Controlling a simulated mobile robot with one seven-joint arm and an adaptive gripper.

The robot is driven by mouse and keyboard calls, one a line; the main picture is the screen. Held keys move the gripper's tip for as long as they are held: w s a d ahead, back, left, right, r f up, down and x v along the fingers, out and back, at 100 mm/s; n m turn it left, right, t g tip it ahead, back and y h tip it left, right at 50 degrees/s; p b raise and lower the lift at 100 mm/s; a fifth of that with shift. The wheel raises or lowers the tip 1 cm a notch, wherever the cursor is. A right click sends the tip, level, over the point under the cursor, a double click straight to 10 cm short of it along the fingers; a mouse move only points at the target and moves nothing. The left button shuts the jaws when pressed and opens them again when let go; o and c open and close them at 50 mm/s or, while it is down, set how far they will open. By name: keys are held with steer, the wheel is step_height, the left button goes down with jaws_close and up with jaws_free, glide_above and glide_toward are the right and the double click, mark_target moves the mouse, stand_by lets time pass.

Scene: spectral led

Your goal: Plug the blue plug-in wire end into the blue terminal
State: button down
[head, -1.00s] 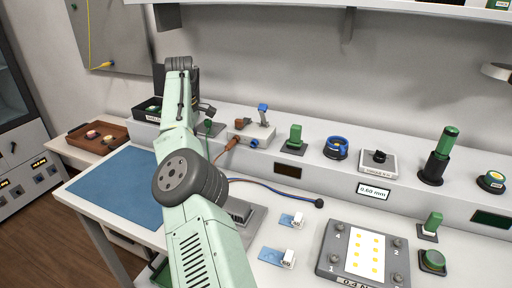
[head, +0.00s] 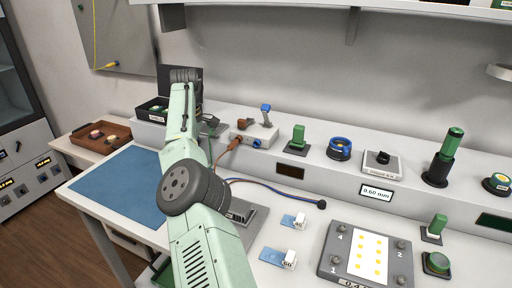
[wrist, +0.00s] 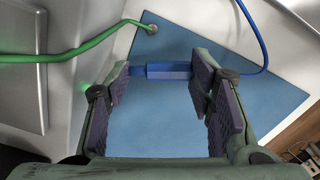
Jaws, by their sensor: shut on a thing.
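The blue plug-in wire end (wrist: 168,71) lies crosswise between the fingers of my gripper (wrist: 160,82) in the wrist view. My gripper is shut on it. Its blue wire (wrist: 258,35) loops up at the right of that view. In the head view my gripper and the plug are hidden behind my arm. A blue terminal (head: 257,144) shows on the front of a small white box (head: 265,132) on the back ledge. A brown plug (head: 234,143) sits at the box, left of the blue terminal. The blue terminal is not seen in the wrist view.
A green cable (wrist: 75,57) crosses the left of the wrist view. Below lies a blue mat (head: 115,185). On the ledge stand a green block (head: 298,135) and a blue-ringed knob (head: 339,148). Wires (head: 280,191) run across the bench. A dotted plate (head: 335,262) lies front right.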

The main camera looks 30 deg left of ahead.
steer(key=shift+f+b, duration=1.3)
steer(key=shift+f, duration=0.35)
steer(key=c, duration=0.7)
jaws_free()
step_height(320, 180, up, 3)
steer(key=p, duration=0.3)
steer(key=shift+r, duration=0.15)
